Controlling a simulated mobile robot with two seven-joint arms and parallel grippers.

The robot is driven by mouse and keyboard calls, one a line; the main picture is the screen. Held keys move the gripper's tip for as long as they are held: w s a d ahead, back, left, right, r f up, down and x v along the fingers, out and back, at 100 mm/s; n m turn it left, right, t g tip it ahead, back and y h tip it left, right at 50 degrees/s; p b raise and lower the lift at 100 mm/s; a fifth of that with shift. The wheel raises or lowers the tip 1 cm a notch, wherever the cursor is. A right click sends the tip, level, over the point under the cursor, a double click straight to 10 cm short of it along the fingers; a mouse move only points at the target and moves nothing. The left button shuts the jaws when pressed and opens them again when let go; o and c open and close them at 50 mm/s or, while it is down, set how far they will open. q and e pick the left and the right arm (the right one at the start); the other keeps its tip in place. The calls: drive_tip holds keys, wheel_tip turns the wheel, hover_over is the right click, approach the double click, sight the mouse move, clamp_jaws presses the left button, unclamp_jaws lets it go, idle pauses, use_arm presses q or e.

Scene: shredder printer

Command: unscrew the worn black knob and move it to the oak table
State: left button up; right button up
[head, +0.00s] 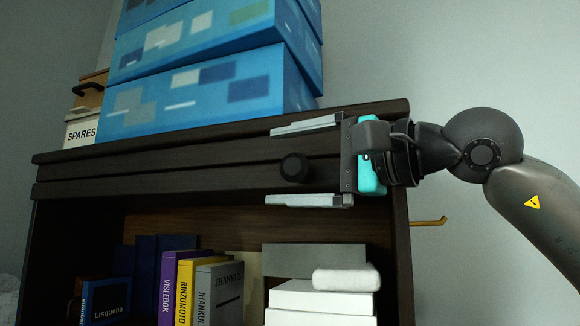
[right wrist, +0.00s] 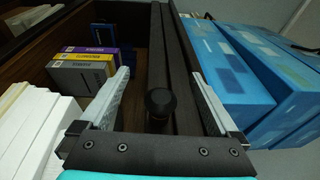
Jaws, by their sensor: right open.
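The black knob (head: 294,167) sits on the dark front panel near the top of the shelf unit. It also shows in the right wrist view (right wrist: 160,103), between the two fingers. My right gripper (head: 272,165) is open, one finger above and one below the knob in the head view, with a clear gap on both sides. Its fingers also show in the right wrist view (right wrist: 160,90). I cannot tell whether the knob is worn. The oak table and my left gripper are not in view.
Blue boxes (head: 205,95) are stacked on top of the dark shelf unit (head: 130,182), beside a white SPARES box (head: 80,131). Below are books (head: 185,290), white stacks (head: 320,298) and a rolled white cloth (head: 346,279). A brass hook (head: 430,222) sticks out at the right side.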

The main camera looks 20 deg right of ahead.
sight(306, 172)
drive_tip(key=shift+w+d+p, duration=0.45)
drive_tip(key=shift+w+d, duration=0.05)
drive_tip(key=shift+w, duration=0.25)
drive_tip(key=shift+w+d+p, duration=0.4)
drive_tip(key=shift+w+d, duration=0.1)
drive_tip(key=shift+w, duration=0.2)
drive_tip(key=shift+c, duration=0.4)
drive_tip(key=shift+f, duration=0.1)
drive_tip(key=c, duration=1.2)
drive_tip(key=shift+a, duration=0.1)
clamp_jaws()
drive_tip(key=shift+f, duration=0.1)
